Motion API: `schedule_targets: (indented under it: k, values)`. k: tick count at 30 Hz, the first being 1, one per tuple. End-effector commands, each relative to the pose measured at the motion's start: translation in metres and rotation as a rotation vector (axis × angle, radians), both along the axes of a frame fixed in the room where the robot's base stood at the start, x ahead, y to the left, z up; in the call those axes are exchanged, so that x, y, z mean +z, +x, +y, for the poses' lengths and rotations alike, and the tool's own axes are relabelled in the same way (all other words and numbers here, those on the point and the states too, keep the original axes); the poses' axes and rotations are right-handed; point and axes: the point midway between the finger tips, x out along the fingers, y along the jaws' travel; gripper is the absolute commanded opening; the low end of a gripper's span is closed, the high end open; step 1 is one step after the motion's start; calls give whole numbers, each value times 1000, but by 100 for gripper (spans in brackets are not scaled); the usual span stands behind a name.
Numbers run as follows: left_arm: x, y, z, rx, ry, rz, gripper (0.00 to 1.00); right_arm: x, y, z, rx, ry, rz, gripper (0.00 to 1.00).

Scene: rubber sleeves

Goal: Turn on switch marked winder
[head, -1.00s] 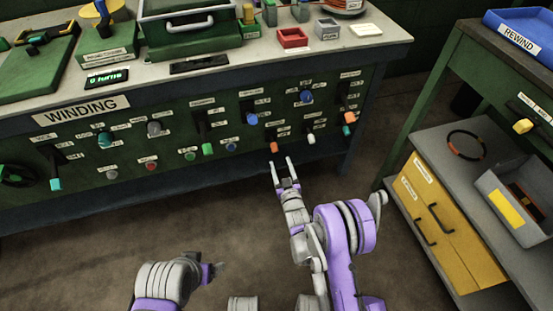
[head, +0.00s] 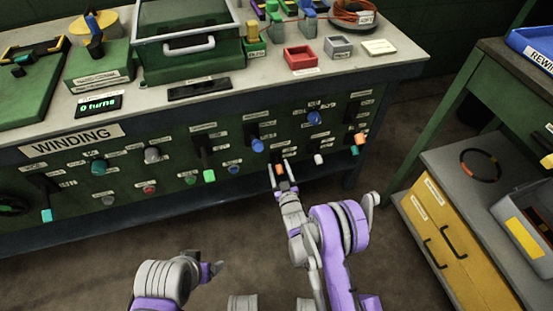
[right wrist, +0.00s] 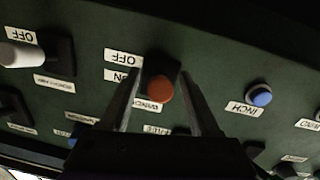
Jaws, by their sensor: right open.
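An orange-tipped switch (head: 280,169) sits on the front of the dark green WINDING panel (head: 108,186). In the right wrist view the orange tip (right wrist: 160,90) points towards the camera, beside upside-down OFF and ON labels (right wrist: 122,58). The label near it reads "WIND…", the rest hidden by a finger. My right gripper (head: 283,172) is open, with one finger on each side of the orange tip; I cannot tell whether they touch it. My left gripper (head: 213,270) is low in the head view, away from the panel, its fingers too small to read.
A blue INCH button (right wrist: 260,94) and a white-tipped switch (right wrist: 22,55) flank the orange one in the right wrist view. Several other knobs and levers crowd the panel. A display (head: 98,106) reads "0 turns". A yellow cabinet (head: 448,235) stands at the right.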

Motion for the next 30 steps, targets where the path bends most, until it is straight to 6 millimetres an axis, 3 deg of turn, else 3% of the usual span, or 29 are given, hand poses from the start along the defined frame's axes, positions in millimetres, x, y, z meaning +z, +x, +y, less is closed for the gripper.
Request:
schedule_targets:
  k: [9, 20, 30]
  values:
    - [0, 0, 0, 0, 0, 0, 81, 0, 0, 0, 0, 0, 0, 63]
    - [0, 0, 0, 0, 0, 0, 81, 0, 0, 0, 0, 0, 0, 0]
    - [1, 0, 0, 0, 0, 0, 81, 1, 0, 0, 1, -5, 14, 0]
